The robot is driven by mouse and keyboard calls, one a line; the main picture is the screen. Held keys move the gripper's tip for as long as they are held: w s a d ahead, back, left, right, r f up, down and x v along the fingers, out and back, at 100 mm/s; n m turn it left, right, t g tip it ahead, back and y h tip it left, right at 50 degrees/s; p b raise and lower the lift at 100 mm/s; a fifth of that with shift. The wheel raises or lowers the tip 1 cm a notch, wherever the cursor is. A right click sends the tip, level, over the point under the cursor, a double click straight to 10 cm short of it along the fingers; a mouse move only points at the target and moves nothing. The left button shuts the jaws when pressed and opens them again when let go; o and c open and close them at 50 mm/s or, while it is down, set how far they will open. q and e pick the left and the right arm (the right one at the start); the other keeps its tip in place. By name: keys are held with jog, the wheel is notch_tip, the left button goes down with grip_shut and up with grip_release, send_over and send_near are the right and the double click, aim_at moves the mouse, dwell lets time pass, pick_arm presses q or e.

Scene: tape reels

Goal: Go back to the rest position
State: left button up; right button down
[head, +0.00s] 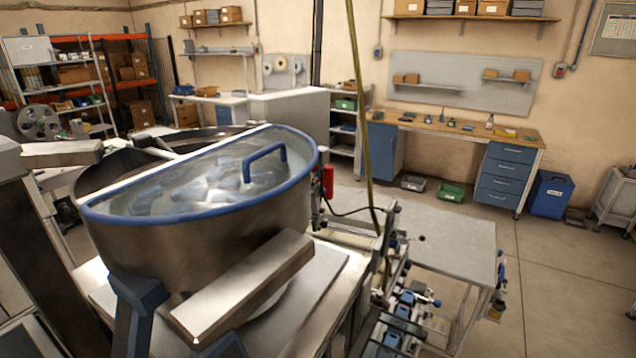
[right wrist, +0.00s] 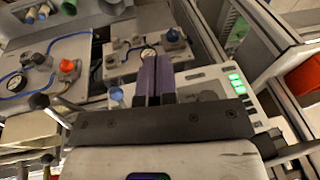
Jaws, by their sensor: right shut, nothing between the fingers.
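In the right wrist view my right gripper (right wrist: 157,60) is shut, its two purple fingers side by side with nothing between them. It is above a machine panel (right wrist: 125,60) with round gauges, knobs and hoses; I cannot tell how far above. My left gripper does not show in either view, and my right gripper cannot be made out in the head view. A large metal drum (head: 215,245) with a clear, blue-rimmed lid (head: 190,185) and blue handle fills the left of the head view.
A metal table (head: 450,240) stands right of the drum, beside a rail assembly (head: 400,325). A workbench (head: 450,124) with blue drawers lines the back wall. A blue bin (head: 550,194) stands beside it. Open floor (head: 560,275) is at the right. An orange-red container (right wrist: 303,76) shows in the wrist view.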

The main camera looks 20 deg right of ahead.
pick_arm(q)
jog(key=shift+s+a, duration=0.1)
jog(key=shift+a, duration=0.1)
pick_arm(e)
jog(key=s+a+m+t+h, duration=0.1)
jog(key=s+a+m+t, duration=0.1)
jog(key=s+a, duration=0.9)
jog(key=s+a+r+m+t+h, duration=0.1)
jog(key=s+a+r+m+h, duration=0.15)
jog(key=a+r+m, duration=0.3)
pick_arm(q)
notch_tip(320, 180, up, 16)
jog(key=p, duration=1.6)
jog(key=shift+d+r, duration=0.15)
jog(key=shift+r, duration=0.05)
pick_arm(e)
notch_tip(320, 180, up, 17)
jog(key=d, duration=0.1)
jog(key=shift+n+y, duration=0.35)
jog(key=shift+s+f, duration=0.1)
jog(key=shift+s, duration=0.05)
